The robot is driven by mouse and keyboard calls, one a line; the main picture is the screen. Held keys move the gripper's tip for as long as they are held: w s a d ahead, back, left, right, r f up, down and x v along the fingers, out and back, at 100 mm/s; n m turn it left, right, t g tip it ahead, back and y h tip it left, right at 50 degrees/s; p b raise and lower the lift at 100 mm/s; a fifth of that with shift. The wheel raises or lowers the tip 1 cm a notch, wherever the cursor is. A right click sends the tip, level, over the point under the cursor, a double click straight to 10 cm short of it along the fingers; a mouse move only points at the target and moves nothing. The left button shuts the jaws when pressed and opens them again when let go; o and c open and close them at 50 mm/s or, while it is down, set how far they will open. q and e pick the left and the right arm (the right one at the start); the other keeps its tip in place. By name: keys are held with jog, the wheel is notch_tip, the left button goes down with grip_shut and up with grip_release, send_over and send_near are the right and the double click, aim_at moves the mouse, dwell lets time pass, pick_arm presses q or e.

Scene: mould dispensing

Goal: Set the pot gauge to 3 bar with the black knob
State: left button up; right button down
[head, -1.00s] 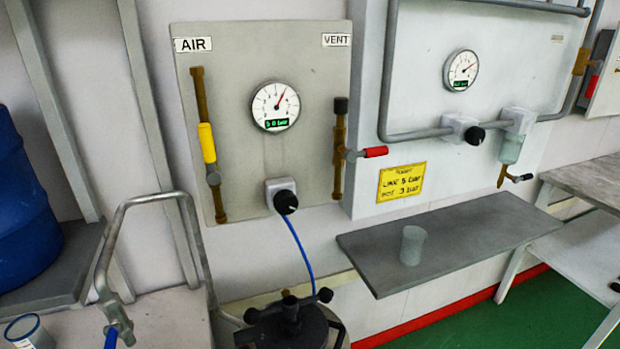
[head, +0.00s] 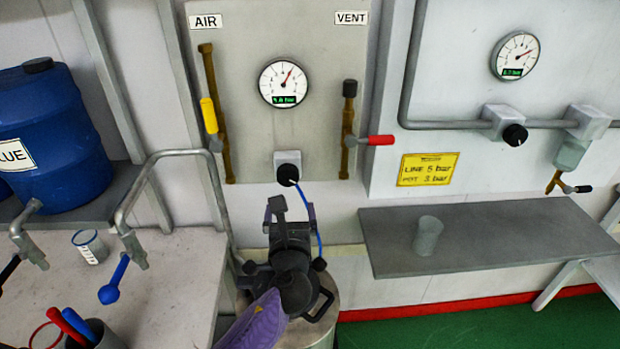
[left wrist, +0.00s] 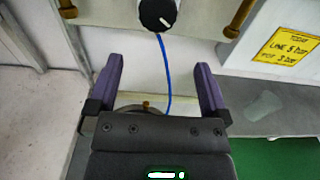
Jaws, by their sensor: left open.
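The pot gauge (head: 284,83) is a white dial on the grey panel, its red needle pointing up and slightly right; its green digits are too blurred to read surely. The black knob (head: 288,175) sits below it on a grey regulator block, with a blue hose running down from it. My left gripper (head: 291,208) is open and empty, just below and in front of the knob. In the left wrist view the black knob (left wrist: 157,14) lies beyond the open purple fingers (left wrist: 158,68), roughly centred between them and apart from them. My right gripper is not in view.
A yellow-handled valve (head: 209,115) and a red-handled valve (head: 379,140) flank the gauge. A second gauge (head: 515,56) and black knob (head: 515,135) are on the right panel. A yellow sign (head: 427,169) reads line 5 bar, pot 3 bar. A cup stands on the grey shelf (head: 500,235).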

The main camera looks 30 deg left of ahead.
aim_at(288, 180)
pick_arm(q)
jog(key=shift+y, duration=0.3)
jog(key=b+x, duration=0.1)
jog(key=x, duration=0.2)
jog(key=b+x, duration=0.1)
jog(key=x, duration=0.2)
jog(key=r+b+x, duration=0.1)
jog(key=x, duration=0.2)
jog(key=shift+a, duration=0.1)
jog(key=shift+w+a+r, duration=0.1)
jog(key=shift+w+a, duration=0.2)
jog(key=shift+w, duration=0.15)
jog(key=shift+c, duration=0.3)
jog(key=c, duration=1.2)
jog(key=shift+o, duration=0.2)
